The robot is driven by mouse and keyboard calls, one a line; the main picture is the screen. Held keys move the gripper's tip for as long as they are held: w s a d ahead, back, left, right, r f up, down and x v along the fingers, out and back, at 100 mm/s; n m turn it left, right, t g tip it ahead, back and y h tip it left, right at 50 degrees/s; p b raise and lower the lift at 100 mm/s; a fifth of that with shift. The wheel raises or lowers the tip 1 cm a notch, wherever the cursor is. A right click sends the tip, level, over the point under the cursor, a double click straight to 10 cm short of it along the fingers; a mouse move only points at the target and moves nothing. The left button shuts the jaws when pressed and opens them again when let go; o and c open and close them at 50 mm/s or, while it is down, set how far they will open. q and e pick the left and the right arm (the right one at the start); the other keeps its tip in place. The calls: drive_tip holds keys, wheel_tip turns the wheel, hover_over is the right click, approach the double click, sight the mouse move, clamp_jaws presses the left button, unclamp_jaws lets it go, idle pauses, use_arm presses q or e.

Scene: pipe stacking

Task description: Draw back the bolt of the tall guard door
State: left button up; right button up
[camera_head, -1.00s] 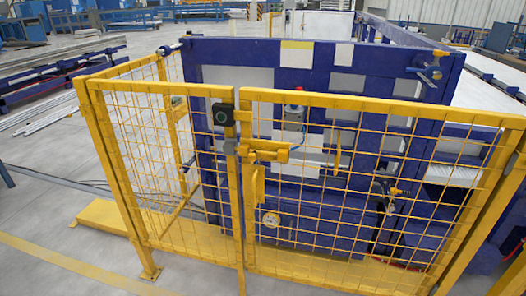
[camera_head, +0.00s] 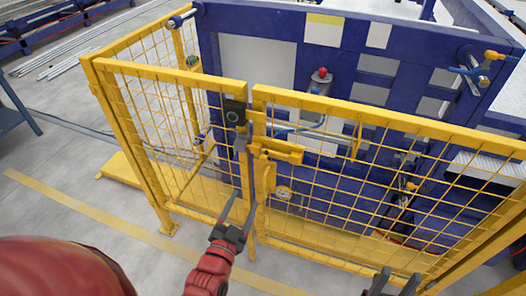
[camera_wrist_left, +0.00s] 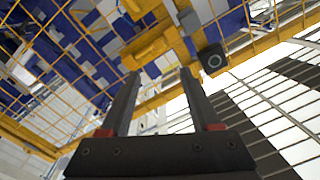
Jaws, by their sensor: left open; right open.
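The tall guard door (camera_head: 390,112) is a yellow mesh panel. It appears shut against the left mesh panel. Its yellow bolt (camera_head: 283,152) lies across the gap between the frames, with a yellow handle (camera_head: 261,174) hanging below. Yellow bolt parts show above the fingers in the left wrist view (camera_wrist_left: 150,45). My left gripper (camera_head: 244,201) is open and empty, below the bolt and in front of the door gap, fingers pointing up toward the handle. Contact with the handle cannot be told. My right gripper (camera_head: 394,281) is open at the bottom edge, low before the door.
A black box with a round button (camera_head: 234,114) sits on the left post above the bolt. The left mesh panel (camera_head: 180,135) stands beside it. A blue machine (camera_head: 250,25) with a red-topped unit (camera_head: 321,80) is behind the fence. Floor at the left front is clear.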

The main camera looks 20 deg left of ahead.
use_arm(q)
drive_tip(key=b, duration=0.7)
approach(263, 160)
drive_tip(key=w, duration=0.2)
drive_tip(key=w+p, duration=0.2)
drive_tip(key=w, duration=0.5)
drive_tip(key=shift+a, duration=0.1)
drive_tip(key=shift+w+f, duration=0.15)
drive_tip(key=shift+w, duration=0.55)
clamp_jaws()
